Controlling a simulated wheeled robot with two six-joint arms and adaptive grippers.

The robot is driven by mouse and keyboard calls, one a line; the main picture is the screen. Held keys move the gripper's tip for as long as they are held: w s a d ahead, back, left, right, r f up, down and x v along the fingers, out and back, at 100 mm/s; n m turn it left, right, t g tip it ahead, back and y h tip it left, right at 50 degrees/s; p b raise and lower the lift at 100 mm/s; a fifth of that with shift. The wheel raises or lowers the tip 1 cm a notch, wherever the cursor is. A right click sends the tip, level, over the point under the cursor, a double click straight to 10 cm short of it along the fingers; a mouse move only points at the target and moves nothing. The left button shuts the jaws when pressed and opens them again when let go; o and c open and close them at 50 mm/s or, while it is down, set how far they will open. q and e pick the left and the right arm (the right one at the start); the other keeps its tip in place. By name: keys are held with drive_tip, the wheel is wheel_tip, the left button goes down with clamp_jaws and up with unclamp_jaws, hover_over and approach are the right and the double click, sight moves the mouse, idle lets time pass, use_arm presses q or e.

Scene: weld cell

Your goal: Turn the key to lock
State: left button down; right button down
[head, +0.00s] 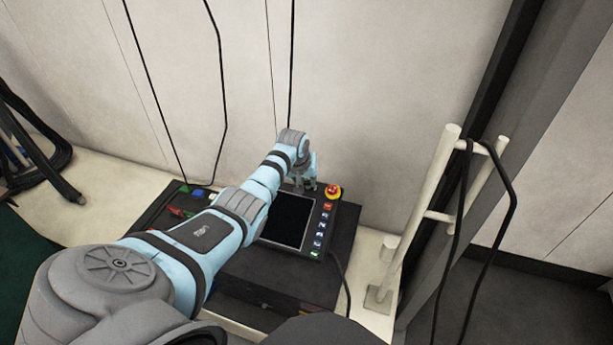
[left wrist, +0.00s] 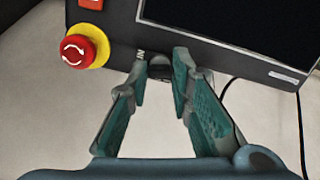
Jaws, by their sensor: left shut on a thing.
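The control pendant (head: 336,228) has a dark screen (head: 284,221), a column of small buttons and a red-and-yellow emergency stop (head: 333,191). My left gripper (head: 309,186) is at the pendant's far edge, just left of the emergency stop. In the left wrist view my left gripper (left wrist: 161,62) has its fingertips on either side of a small dark key (left wrist: 159,70) at the pendant's edge, and it is shut on it. The emergency stop (left wrist: 80,48) is to the left there. The key's exact angle is hard to tell. My right gripper is not in view.
The pendant lies on a black case on a pale bench (head: 107,190) against a light wall. A white post frame (head: 424,200) with a hanging black cable stands to the right. Black hoses (head: 35,150) are at the far left.

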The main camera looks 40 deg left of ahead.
use_arm(q)
drive_tip(key=n+p, duration=0.2)
drive_tip(key=n, duration=0.1)
drive_tip(key=shift+r+n, duration=0.15)
drive_tip(key=shift+n, duration=0.15)
drive_tip(key=n+p, duration=0.2)
drive_tip(key=n, duration=0.1)
drive_tip(key=shift+n, duration=0.3)
drive_tip(key=n+p, duration=0.1)
drive_tip(key=n, duration=0.3)
drive_tip(key=shift+s+t, duration=0.1)
drive_tip(key=shift+t, duration=0.3)
drive_tip(key=shift+n+p, duration=0.6)
drive_tip(key=shift+n, duration=1.1)
drive_tip(key=shift+f, duration=0.2)
drive_tip(key=c, duration=1.4)
unclamp_jaws()
drive_tip(key=shift+c, duration=0.2)
